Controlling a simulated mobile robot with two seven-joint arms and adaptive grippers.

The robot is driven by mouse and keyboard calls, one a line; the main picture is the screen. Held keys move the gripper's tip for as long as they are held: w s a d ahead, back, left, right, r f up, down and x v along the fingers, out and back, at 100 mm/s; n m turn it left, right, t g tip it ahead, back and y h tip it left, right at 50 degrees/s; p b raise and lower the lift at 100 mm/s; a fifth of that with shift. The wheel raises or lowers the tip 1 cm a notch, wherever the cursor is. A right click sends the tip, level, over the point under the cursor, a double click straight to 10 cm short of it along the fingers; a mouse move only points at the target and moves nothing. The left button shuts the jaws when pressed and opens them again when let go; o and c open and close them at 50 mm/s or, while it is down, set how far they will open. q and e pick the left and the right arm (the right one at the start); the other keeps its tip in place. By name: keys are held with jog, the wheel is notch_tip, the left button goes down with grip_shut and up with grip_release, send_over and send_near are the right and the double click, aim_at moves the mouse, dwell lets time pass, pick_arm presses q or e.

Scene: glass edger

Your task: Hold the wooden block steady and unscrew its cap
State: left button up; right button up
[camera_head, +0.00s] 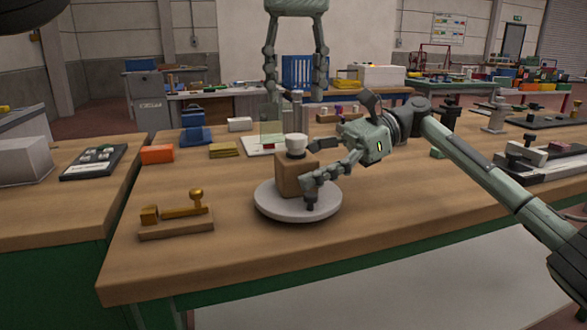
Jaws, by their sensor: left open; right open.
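The wooden block (288,178) stands upright on a round pale grey plate (270,207) on the near workbench. A white cap (296,141) sits on top of it, above a dark collar. My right gripper (312,174) reaches in from the right and is open. One finger is behind the block near its top right and the other is in front of its lower right; I cannot tell whether they touch it. My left gripper (296,92) hangs at the top middle with its fingers pointing down, open and empty, above and apart from the cap in the picture.
A wooden base with brass fittings (178,228) lies left of the plate. An orange box (157,154), yellow pads (224,150) and a grey metal post (297,108) stand farther back. Dark clamp fixtures (525,158) are at the right. The bench front is clear.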

aim_at(278, 177)
jog(key=shift+x, duration=2.45)
grip_shut()
